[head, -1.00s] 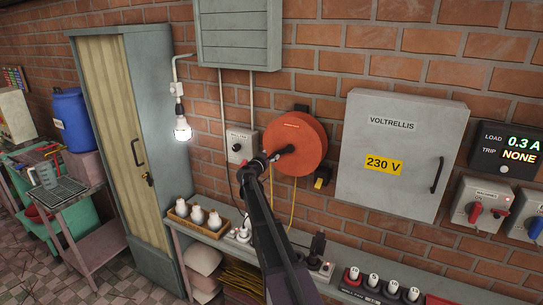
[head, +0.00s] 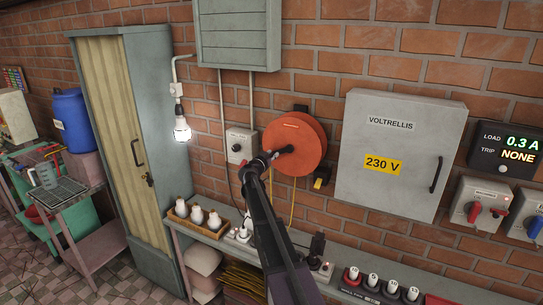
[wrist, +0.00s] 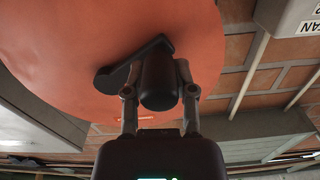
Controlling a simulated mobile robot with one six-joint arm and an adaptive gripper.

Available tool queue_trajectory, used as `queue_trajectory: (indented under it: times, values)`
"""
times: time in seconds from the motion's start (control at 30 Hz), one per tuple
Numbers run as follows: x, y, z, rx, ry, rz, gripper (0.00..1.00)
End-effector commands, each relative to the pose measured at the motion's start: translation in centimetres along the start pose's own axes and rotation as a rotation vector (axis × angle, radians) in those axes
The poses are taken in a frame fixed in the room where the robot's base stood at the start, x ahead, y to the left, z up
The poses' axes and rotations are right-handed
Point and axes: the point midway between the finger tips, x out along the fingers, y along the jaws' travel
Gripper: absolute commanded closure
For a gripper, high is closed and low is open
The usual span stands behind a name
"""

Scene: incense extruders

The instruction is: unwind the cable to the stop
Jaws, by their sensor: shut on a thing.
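The orange cable reel (head: 297,158) is mounted on the brick wall, and it fills the upper part of the wrist view (wrist: 60,50). A dark crank arm (wrist: 120,76) with a dark round handle (wrist: 160,82) sticks out from its face. My gripper (head: 276,156) is at the reel's left-centre in the head view. In the wrist view my gripper (wrist: 159,92) has its two fingers on either side of the handle, shut on it. A yellow cable (head: 293,208) hangs below the reel. Its lower end is hidden behind my arm.
A grey cabinet (head: 402,154) marked 230 V hangs to the right, with a load display (head: 508,146) beside it. A lit lamp (head: 181,130) hangs to the left. A shelf below holds white bulb-like items (head: 197,215) in a tray and several sockets (head: 382,287).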

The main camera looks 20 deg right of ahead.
Motion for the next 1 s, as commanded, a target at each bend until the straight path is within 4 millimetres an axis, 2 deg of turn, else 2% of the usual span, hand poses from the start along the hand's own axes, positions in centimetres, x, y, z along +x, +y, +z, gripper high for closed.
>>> queue_trajectory:
  times: [0.33, 0.67, 0.7, 0.8, 1.0]
  values:
    - [-0.04, 0.04, 1.17, -0.14, -0.003, -0.012, 1.0]
    - [-0.05, 0.04, 1.17, -0.154, -0.004, -0.012, 1.0]
    - [-0.05, 0.04, 1.17, -0.154, -0.004, -0.012, 0.56]
    - [-0.04, 0.09, 1.16, -0.154, -0.004, -0.012, 0.29]
    - [-0.01, 0.28, 1.1, -0.155, -0.002, -0.007, 0.29]
